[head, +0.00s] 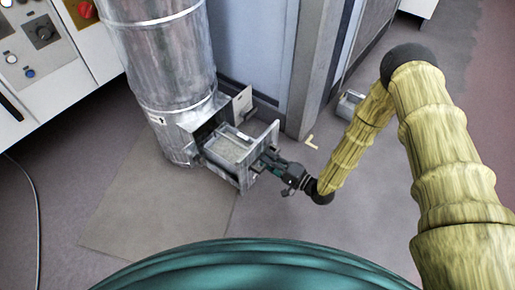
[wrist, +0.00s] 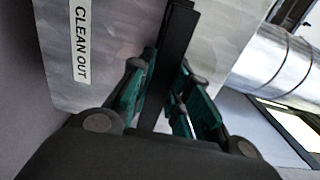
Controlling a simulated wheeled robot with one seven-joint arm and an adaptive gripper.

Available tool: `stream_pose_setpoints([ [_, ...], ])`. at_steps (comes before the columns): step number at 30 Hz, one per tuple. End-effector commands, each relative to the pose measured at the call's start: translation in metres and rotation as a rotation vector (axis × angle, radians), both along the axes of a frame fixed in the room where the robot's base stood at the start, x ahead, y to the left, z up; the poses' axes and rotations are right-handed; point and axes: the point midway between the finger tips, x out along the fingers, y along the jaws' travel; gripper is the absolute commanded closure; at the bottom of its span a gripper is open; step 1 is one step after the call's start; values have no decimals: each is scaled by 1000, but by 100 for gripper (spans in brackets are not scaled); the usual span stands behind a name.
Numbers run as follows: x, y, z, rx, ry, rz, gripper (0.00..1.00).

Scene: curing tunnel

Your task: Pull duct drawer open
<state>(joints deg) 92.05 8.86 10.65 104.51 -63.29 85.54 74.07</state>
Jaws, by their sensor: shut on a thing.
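The duct drawer (head: 240,174) is a grey metal box at the foot of the round metal duct (head: 165,60). It stands out from the duct's opening, and grey material shows inside it. My gripper (head: 268,160) is at the drawer's front face, coming from the right. In the wrist view, the teal fingers of my gripper (wrist: 163,95) are shut on a black bar handle (wrist: 177,35). The drawer front (wrist: 115,75) behind it carries a "CLEAN OUT" label (wrist: 82,42). How far the drawer still reaches into the duct is hidden.
A small metal flap (head: 242,104) stands beside the opening. A blue-grey cabinet (head: 250,45) is behind, and a control panel (head: 40,40) is at upper left. A small grey box (head: 349,104) and a tan handle-like piece (head: 311,141) are to the right. The floor in front is clear.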

Motion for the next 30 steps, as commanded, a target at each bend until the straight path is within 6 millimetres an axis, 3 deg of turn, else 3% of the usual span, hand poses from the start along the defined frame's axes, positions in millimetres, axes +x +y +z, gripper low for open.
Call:
stream_pose_setpoints([
  [9, -17, -27, 0, 0, 1, -1, 100],
  [22, -19, -29, -1, -1, 1, 0, 100],
  [23, -19, -29, -1, -1, 1, 0, 80],
  [26, -19, -29, -1, 0, 0, -1, 62],
  [30, -19, -29, 0, 0, 0, 0, 59],
])
